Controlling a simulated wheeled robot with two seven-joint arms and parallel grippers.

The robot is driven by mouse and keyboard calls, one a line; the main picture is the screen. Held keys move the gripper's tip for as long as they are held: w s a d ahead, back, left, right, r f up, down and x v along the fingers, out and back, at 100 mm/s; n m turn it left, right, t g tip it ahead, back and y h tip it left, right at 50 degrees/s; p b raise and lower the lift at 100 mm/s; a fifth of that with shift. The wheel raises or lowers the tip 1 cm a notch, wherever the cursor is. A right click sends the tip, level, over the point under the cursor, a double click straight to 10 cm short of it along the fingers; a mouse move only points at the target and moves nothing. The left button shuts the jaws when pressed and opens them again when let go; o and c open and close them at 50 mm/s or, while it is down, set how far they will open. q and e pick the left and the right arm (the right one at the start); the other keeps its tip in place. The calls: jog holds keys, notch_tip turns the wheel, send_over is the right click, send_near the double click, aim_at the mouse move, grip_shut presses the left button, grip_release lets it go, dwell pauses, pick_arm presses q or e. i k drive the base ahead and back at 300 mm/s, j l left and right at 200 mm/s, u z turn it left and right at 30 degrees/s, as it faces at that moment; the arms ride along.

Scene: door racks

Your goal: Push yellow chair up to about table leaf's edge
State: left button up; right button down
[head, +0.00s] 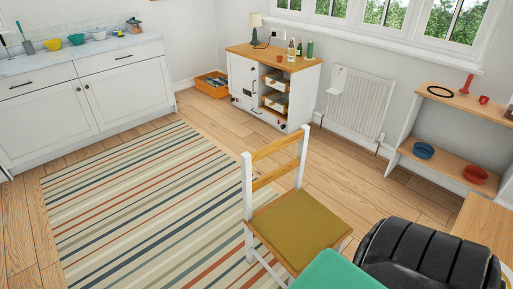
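The yellow chair (299,228) has a mustard-yellow seat, white legs and posts, and a slatted wooden back. It stands upright right of centre, its back on the far left side and its seat towards the lower right. A light wood table top (487,222), probably the table leaf, shows only in part at the lower right edge. The seat and the wood edge are apart in the picture; the black object partly hides the space between them. Neither of my grippers can be made out in the head view.
A teal rounded surface (337,272) and a black ribbed object (425,262) fill the bottom right, close to the chair. A striped rug (140,205) lies left. A white cabinet (272,88), a radiator (356,105) and a shelf unit (440,158) line the walls. Floor behind the chair is clear.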

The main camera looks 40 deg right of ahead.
aim_at(294, 227)
jog(key=i+z, duration=0.4)
jog(key=i+j+z, duration=0.2)
jog(key=z, duration=0.2)
jog(key=i+j+z, duration=0.25)
jog(key=z, duration=0.15)
jog(key=i+j+z, duration=0.4)
jog(key=k+l, duration=0.05)
